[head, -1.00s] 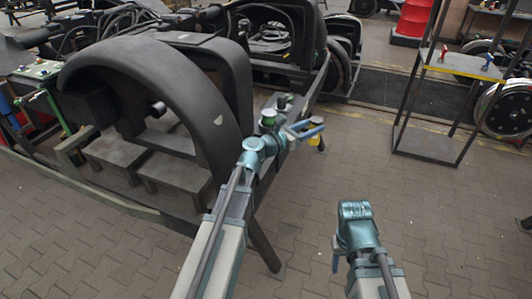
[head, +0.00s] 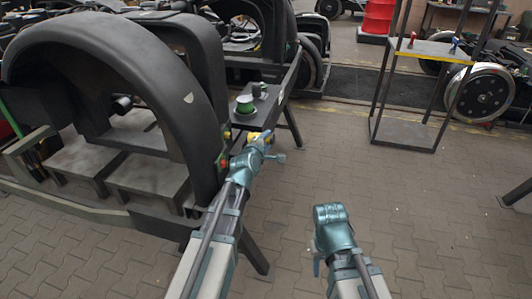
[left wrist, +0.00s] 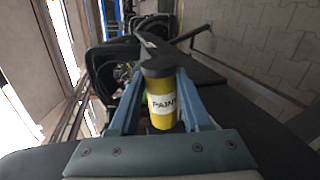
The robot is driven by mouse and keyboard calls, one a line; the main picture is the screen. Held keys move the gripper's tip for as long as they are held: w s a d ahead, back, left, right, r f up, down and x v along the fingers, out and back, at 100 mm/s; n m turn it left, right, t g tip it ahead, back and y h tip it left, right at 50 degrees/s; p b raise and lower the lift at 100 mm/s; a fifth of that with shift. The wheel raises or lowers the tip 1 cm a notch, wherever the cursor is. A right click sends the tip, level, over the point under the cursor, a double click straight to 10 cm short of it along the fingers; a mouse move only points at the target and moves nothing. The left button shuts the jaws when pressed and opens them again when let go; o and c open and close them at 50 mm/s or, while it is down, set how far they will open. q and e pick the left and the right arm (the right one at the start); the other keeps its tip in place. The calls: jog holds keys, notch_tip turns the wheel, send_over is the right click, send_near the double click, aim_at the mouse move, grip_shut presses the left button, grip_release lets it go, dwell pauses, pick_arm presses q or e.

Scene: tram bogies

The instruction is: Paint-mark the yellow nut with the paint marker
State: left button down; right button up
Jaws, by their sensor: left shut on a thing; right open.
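My left gripper (head: 262,143) is shut on the paint marker (head: 252,137), beside the dark bogie frame and just in front of a small side shelf. In the left wrist view the paint marker (left wrist: 161,105) is a yellow cylinder with a white "PAINT" label and a dark cap, held between the two blue fingers (left wrist: 160,112). Small coloured spots, seemingly nuts (head: 223,163), show on the frame's edge left of the gripper. I cannot tell for sure which is the yellow nut. My right gripper (head: 317,263) is open, low over the floor, mostly hidden by its wrist.
The side shelf (head: 262,119) carries a green-and-white round item (head: 245,105) and a dark item. A large black arch (head: 130,70) stands on the bogie at left. A metal rack (head: 405,147) stands at the back right. The paved floor between is free.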

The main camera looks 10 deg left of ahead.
pick_arm(q)
jog(key=shift+w+a+f+m+b, duration=0.1)
jog(key=shift+f+m+b, duration=0.2)
jog(key=shift+f, duration=0.1)
jog(key=shift+w+a+f+m+b, duration=0.1)
jog(key=shift+f+m+b, duration=0.05)
jog(key=shift+f+m, duration=0.2)
jog(key=shift+s, duration=0.1)
jog(key=shift+a, duration=3.3)
jog(key=shift+a, duration=0.25)
jog(key=shift+d, duration=0.1)
jog(key=shift+d, duration=2.95)
